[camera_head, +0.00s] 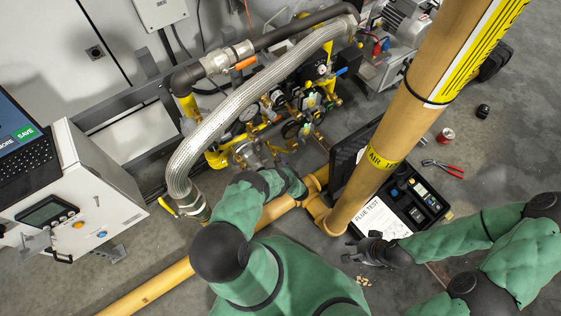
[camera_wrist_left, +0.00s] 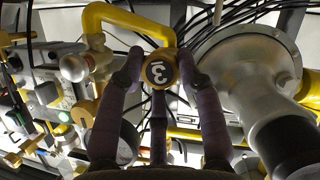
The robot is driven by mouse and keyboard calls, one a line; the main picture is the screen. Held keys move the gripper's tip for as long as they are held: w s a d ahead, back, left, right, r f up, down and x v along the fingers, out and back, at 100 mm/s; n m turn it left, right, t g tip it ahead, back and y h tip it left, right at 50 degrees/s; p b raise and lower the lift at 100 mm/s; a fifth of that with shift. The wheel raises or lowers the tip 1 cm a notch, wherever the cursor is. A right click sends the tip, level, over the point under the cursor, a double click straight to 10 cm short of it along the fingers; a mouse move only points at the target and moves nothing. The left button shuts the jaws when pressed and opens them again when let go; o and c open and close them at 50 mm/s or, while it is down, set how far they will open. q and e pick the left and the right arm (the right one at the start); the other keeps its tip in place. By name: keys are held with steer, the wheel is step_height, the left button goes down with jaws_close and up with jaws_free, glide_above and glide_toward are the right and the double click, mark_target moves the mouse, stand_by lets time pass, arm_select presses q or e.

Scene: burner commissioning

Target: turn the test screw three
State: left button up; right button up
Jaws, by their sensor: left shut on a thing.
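Test screw three (camera_wrist_left: 160,72) is a yellow knob whose dark round face bears a white 3, seen rotated in the left wrist view. My left gripper (camera_wrist_left: 160,85) is shut on it, with the dark fingers around the knob. In the head view, my left forearm reaches to the valve and gauge cluster (camera_head: 290,115); the screw and left fingertips are hidden there. My right gripper (camera_head: 355,250) is apart from the pipework, near the flue test sheet, and its fingers look spread and empty.
A large tan vertical pipe (camera_head: 395,125) stands right of the cluster. A braided hose (camera_head: 245,100) arches over its left side. An open case (camera_head: 415,200) and the flue test sheet (camera_head: 378,222) lie beside my right gripper. A control cabinet (camera_head: 95,190) stands left.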

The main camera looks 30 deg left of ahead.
arm_select(q)
steer(key=shift+s+a+n+t, duration=0.1)
steer(key=shift+a+n+t, duration=0.25)
steer(key=shift+n, duration=0.35)
steer(key=o, duration=1.1)
steer(key=shift+s, duration=0.1)
steer(key=shift+d, duration=0.1)
steer(key=shift+s+d+r, duration=0.1)
steer(key=shift+s+d, duration=0.1)
steer(key=shift+d, duration=0.25)
steer(key=v, duration=1.1)
steer(key=shift+s+a, duration=0.15)
